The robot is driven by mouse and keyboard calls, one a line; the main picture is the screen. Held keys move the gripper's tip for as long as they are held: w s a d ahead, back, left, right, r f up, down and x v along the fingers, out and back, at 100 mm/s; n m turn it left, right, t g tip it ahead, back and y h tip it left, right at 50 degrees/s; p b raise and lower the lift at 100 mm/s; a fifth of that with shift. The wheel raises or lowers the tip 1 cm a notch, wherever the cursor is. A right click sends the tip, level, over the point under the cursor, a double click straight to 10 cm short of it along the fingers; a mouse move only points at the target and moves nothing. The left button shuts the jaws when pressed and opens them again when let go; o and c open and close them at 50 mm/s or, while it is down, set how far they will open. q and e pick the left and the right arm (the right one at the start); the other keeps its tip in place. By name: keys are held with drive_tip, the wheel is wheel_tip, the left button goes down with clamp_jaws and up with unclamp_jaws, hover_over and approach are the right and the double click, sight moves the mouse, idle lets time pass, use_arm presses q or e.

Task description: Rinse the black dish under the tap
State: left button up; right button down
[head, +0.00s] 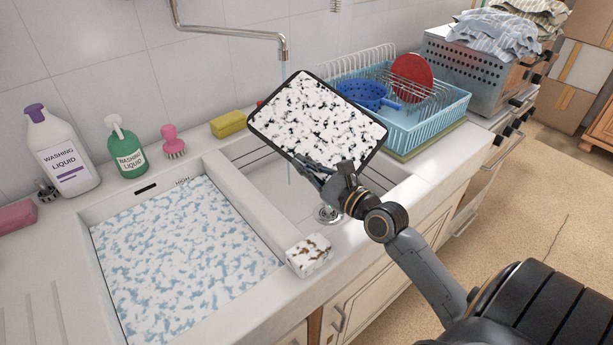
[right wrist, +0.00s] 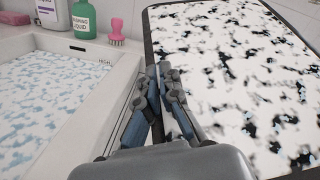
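The black dish (head: 318,118) is rectangular with a dark rim, its face covered in patchy white foam. The dish also fills the right of the right wrist view (right wrist: 235,75). My right gripper (head: 318,168) is shut on the dish's near edge. The tap (head: 281,48) reaches in from the wall at the top, and a thin stream of water (head: 284,72) runs down from it near the dish's left side. My left gripper is not in view.
The left basin (head: 175,255) is full of foamy water. A speckled sponge (head: 309,255) lies on the front edge. Bottles (head: 62,150), a pink brush (head: 173,142) and a yellow sponge (head: 228,123) line the back. A blue rack (head: 425,122) with a red plate (head: 411,77) stands right.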

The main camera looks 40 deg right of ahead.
sight(301, 149)
drive_tip(key=shift+w+d+f+b, duration=0.1)
drive_tip(key=shift+w+d+b, duration=0.1)
drive_tip(key=shift+w+b, duration=0.15)
drive_tip(key=shift+w+d+f+b, duration=0.1)
drive_tip(key=shift+w+d+b, duration=0.1)
drive_tip(key=shift+w, duration=0.25)
drive_tip(key=shift+w+d, duration=0.2)
drive_tip(key=shift+w, duration=0.2)
drive_tip(key=shift+w+d+f+b, duration=0.15)
drive_tip(key=shift+w+d, duration=0.2)
drive_tip(key=shift+w, duration=0.35)
drive_tip(key=shift+w+d+f+b, duration=0.15)
drive_tip(key=shift+w+d, duration=0.15)
drive_tip(key=shift+w, duration=0.4)
drive_tip(key=shift+s+d, duration=0.25)
drive_tip(key=shift+d, duration=0.3)
drive_tip(key=shift+r, duration=0.1)
